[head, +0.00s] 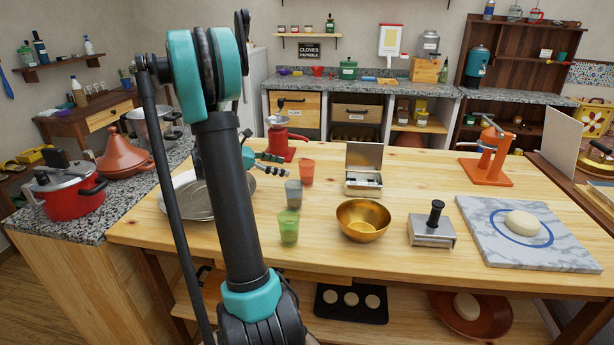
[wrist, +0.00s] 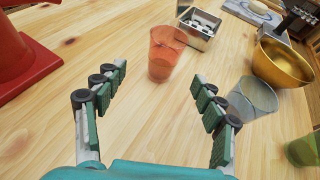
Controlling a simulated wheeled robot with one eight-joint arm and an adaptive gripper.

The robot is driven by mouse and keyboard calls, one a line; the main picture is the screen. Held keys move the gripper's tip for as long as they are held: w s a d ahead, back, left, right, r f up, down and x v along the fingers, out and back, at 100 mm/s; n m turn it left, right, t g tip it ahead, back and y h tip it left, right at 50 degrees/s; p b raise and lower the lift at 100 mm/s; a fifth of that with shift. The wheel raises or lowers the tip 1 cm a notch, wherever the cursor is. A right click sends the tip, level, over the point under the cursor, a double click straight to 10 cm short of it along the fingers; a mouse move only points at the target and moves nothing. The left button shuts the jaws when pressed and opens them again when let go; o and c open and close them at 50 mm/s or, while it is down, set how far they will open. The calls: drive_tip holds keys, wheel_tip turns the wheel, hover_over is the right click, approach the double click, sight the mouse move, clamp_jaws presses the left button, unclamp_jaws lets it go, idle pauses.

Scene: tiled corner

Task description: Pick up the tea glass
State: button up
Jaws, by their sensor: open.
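Three tumbler-like glasses stand upright on the wooden table; I cannot tell which the task means. The red-orange glass (head: 306,172) is nearest my gripper (head: 279,165), just right of its fingers. In the wrist view this glass (wrist: 166,52) stands in front of the gap between the two fingers (wrist: 159,80), its base about level with the tips, not gripped. My gripper is open and empty. The grey-blue glass (head: 294,193) also shows right of the fingers in the wrist view (wrist: 252,98). The green glass (head: 289,226) is nearer the front, partly cut off in the wrist view (wrist: 304,150).
A brass bowl (head: 363,219), an open metal box (head: 364,168) and a metal press (head: 432,228) stand to the right. A red grinder (head: 284,143) stands behind the gripper. A metal tray (head: 188,200) lies left, partly hidden by my arm.

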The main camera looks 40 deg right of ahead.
sight(307, 175)
drive_tip(key=x, duration=0.5)
drive_tip(key=shift+d, duration=0.1)
drive_tip(key=shift+s+a+f+x, duration=0.1)
drive_tip(key=shift+x, duration=0.75)
drive_tip(key=shift+s+a+f+x, duration=0.1)
drive_tip(key=shift+x, duration=0.8)
drive_tip(key=shift+s+a+f+x, duration=0.1)
drive_tip(key=shift+f+x, duration=0.05)
drive_tip(key=shift+x, duration=0.7)
drive_tip(key=shift+c, duration=0.6)
drive_tip(key=c, duration=1.2)
